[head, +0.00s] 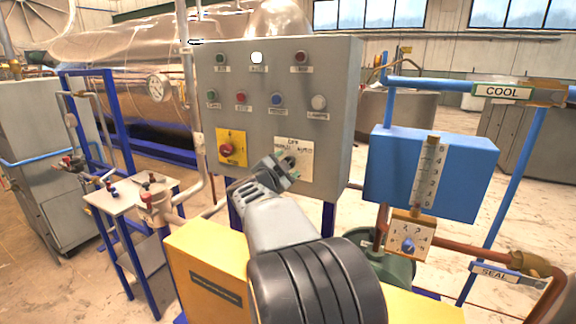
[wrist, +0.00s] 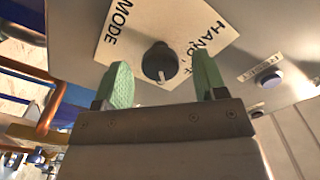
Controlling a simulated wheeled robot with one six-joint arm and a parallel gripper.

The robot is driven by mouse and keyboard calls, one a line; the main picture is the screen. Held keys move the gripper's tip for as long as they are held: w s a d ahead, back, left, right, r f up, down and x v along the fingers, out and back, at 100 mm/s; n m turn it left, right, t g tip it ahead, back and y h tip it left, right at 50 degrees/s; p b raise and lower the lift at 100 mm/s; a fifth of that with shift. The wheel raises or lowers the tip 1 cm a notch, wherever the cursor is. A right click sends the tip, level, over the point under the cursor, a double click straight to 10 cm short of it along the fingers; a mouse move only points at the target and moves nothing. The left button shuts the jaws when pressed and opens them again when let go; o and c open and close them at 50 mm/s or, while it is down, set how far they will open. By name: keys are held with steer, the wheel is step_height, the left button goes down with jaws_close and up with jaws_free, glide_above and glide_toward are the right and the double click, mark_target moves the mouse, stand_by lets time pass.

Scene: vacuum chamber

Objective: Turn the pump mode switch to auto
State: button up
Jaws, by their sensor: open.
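The pump mode switch is a dark round knob (wrist: 158,62) on a white label plate (wrist: 185,20) in the wrist view. A small pale mark shows at the knob's lower edge. The plate reads MODE and HAND, with other lettering partly hidden. In the head view the plate (head: 305,146) is low on the grey panel, with OFF at the top and AUTO seemingly at right; my gripper partly hides the knob. My gripper (wrist: 162,64) is open and empty, its green fingers on either side of the knob with gaps. It also shows in the head view (head: 283,172).
The grey control panel (head: 340,90) carries several buttons and lamps. A red knob on a yellow plate (head: 232,158) sits left of the switch. A blue box with a gauge (head: 470,165) and pipes stand at right. A small valve table (head: 120,200) stands at left.

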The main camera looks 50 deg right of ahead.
steer(key=b+v, duration=0.1)
steer(key=v, duration=1)
steer(key=shift+a, duration=0.25)
steer(key=shift+s, duration=0.1)
steer(key=w+a+f+n+t+y, duration=0.2)
steer(key=w+a+n+t+y, duration=0.35)
steer(key=w+n+t, duration=0.2)
steer(key=a+f+n+y, duration=0.8)
steer(key=a+n+y, duration=0.1)
steer(key=a+y, duration=0.25)
steer(key=s+a+f+n+g, duration=0.2)
steer(key=s+f+n+g, duration=0.1)
steer(key=s, duration=0.5)
steer(key=s+a+f+n+g, duration=0.3)
steer(key=s+f+g, duration=0.3)
steer(key=s+f, duration=0.2)
steer(key=shift+a+f+n, duration=0.15)
steer(key=shift+f+n, duration=0.05)
steer(key=shift+n, duration=0.55)
